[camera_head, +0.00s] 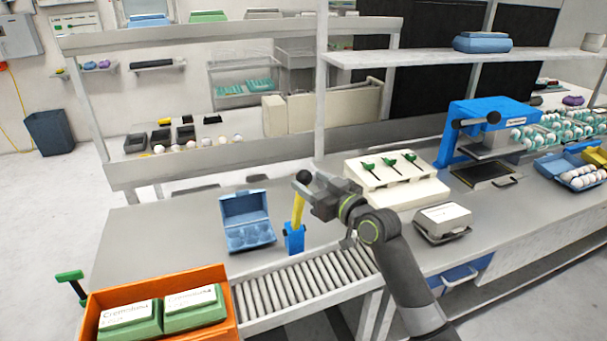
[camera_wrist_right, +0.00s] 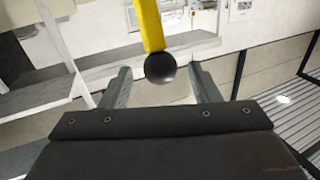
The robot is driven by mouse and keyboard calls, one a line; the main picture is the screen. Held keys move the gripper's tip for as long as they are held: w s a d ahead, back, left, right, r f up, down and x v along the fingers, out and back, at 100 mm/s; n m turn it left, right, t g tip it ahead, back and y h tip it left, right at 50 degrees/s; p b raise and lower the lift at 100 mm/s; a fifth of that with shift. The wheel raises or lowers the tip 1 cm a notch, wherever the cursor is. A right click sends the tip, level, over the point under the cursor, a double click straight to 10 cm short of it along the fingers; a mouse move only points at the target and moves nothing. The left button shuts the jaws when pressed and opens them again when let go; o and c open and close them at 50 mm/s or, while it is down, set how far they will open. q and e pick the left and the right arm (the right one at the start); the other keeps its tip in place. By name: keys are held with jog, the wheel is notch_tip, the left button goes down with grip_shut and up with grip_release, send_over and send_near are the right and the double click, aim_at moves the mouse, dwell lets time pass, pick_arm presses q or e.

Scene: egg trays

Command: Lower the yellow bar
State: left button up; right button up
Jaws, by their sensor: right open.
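The yellow bar (camera_head: 298,209) stands nearly upright in a blue base (camera_head: 294,238) at the table's edge by the rollers. Its top end carries a black ball (camera_head: 303,176). My right gripper (camera_head: 306,188) is at the top of the bar, coming from the right. In the right wrist view the black ball (camera_wrist_right: 160,68) shows between the tips of my open fingers (camera_wrist_right: 160,72), with gaps on both sides. The yellow bar (camera_wrist_right: 149,25) runs away from the ball to the top of that view. My left gripper is not in view.
An open blue egg carton (camera_head: 246,207) stands left of the bar. A roller conveyor (camera_head: 300,283) runs in front, with an orange crate (camera_head: 232,300) of green cartons at its left. A white panel with green levers (camera_head: 425,185) and a grey carton (camera_head: 443,220) stand to the right.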

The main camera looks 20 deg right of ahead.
jog(key=shift+x, duration=1.8)
grip_shut()
